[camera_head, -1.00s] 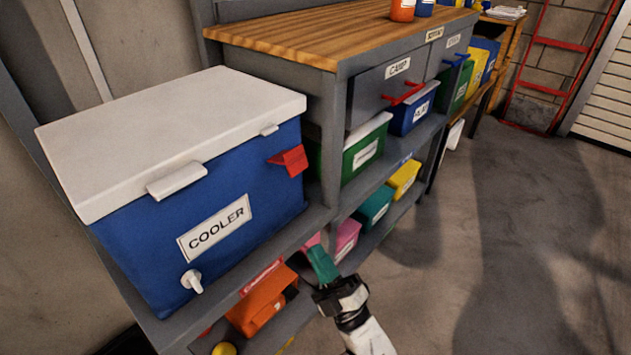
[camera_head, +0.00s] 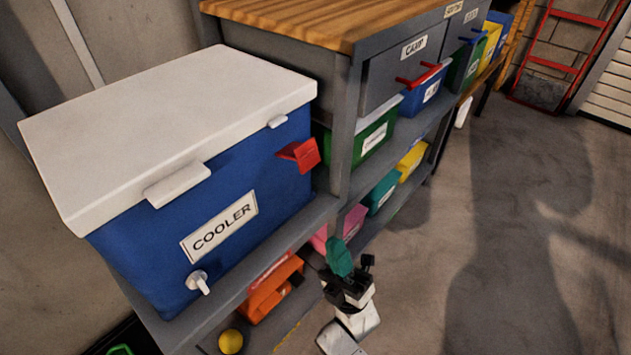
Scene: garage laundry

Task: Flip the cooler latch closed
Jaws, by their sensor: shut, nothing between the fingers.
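The cooler (camera_head: 150,235) is a blue box with a white lid (camera_head: 170,110), standing on the grey shelf at left. The lid rests down on the box. A red latch (camera_head: 300,153) sticks outward from the upper right of the cooler's front, below a small white catch (camera_head: 277,121) at the lid's edge; the two are apart. My gripper (camera_head: 338,252), with teal fingers, is below and right of the latch, in front of the shelf. Its fingers are together and hold nothing. It is clear of the latch.
A grey shelf upright (camera_head: 343,125) stands just right of the latch. Labelled bins, such as a green one (camera_head: 366,146), sit beyond it. A drawer with a red handle (camera_head: 418,74) juts out at right. Open floor is at right.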

